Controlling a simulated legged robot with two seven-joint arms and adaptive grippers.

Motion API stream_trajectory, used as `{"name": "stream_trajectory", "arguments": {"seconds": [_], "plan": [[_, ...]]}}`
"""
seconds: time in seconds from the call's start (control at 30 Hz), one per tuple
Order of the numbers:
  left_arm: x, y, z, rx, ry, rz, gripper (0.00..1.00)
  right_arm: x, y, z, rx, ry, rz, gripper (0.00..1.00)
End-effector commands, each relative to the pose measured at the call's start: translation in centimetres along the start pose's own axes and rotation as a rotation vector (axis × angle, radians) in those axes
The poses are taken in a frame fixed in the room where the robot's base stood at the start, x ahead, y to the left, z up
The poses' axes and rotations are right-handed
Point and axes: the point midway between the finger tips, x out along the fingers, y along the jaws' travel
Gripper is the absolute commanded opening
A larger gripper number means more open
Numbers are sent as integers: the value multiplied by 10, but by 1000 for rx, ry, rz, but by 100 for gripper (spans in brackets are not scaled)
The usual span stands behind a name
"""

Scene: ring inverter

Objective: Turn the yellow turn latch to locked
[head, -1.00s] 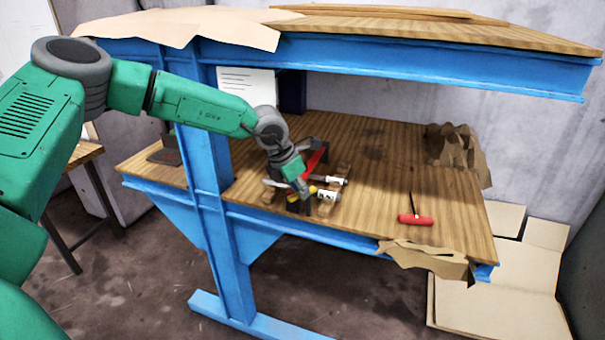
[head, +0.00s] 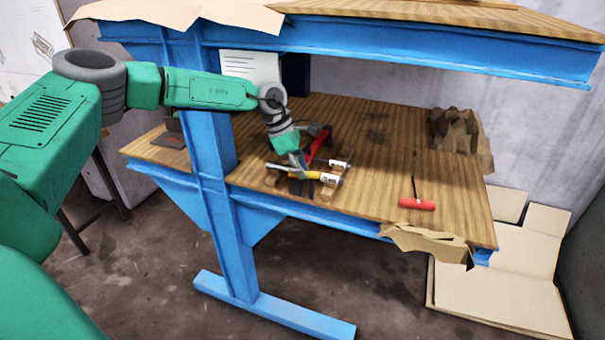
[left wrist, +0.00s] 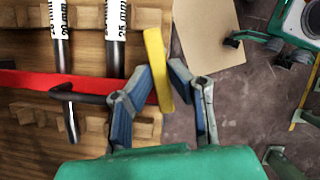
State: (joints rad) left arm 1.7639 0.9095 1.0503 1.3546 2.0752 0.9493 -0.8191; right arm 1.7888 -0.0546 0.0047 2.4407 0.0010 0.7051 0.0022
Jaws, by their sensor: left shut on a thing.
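The yellow turn latch (left wrist: 157,68) is a flat yellow bar between the blue-grey fingers of my left gripper (left wrist: 160,78) in the left wrist view. My left gripper is shut on it. In the head view the latch (head: 303,174) shows as a short yellow strip just below my left gripper (head: 298,162), near the bench's front edge. The fingers hide part of the latch, and I cannot tell whether it stands at locked. My right gripper is not in view.
Two rods with white size labels (left wrist: 115,20) and a red bar (left wrist: 30,82) lie close beside the gripper. A red-handled tool (head: 417,204) lies farther right on the wooden bench (head: 380,170). A blue post (head: 222,180) stands left of the gripper; the upper shelf (head: 450,45) overhangs.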

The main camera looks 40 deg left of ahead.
Motion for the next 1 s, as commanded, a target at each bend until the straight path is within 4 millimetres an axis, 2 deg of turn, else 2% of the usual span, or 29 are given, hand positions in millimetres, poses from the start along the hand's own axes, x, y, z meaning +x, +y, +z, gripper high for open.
{"name": "stream_trajectory", "arguments": {"seconds": [0.5, 0.53, 0.57, 0.6, 1.0], "plan": [[-2, 3, -1, 18, 1, -1, 0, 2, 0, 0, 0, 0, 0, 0], [-2, 3, -1, 18, 1, -1, 18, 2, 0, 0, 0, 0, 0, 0], [-2, 3, -1, 18, 1, -1, 29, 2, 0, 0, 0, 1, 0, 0], [-2, 3, -1, 18, 1, -1, 34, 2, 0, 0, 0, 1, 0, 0], [-1, 4, 0, 18, 0, 0, 34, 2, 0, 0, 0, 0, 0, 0]]}}
